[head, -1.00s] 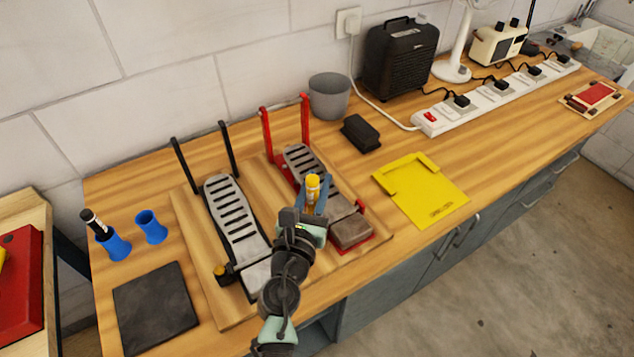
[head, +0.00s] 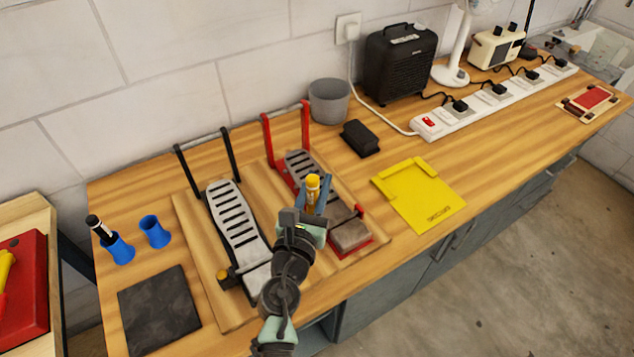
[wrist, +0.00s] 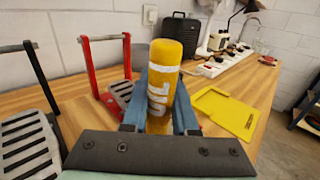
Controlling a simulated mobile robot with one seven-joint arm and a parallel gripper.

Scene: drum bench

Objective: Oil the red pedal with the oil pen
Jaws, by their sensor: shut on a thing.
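My gripper (head: 314,200) is shut on the yellow oil pen (head: 312,185), which stands upright between the blue fingers. In the wrist view the oil pen (wrist: 163,88) shows part of its "OIL" lettering and a white band; its lower end is hidden. The red pedal (head: 283,172) has a grey slotted footboard (head: 301,164) and a red frame with two uprights. My gripper is over this pedal in the head view and hides part of it. In the wrist view the red pedal (wrist: 92,75) is left of the pen. Whether the pen touches it cannot be told.
A black-framed pedal (head: 236,215) stands just left on the same wooden board (head: 190,235). Two blue holders stand farther left, one (head: 118,248) with a white-and-black pen, one (head: 155,232) empty. A yellow tray (head: 420,195), black block (head: 361,138) and grey cup (head: 329,100) are right.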

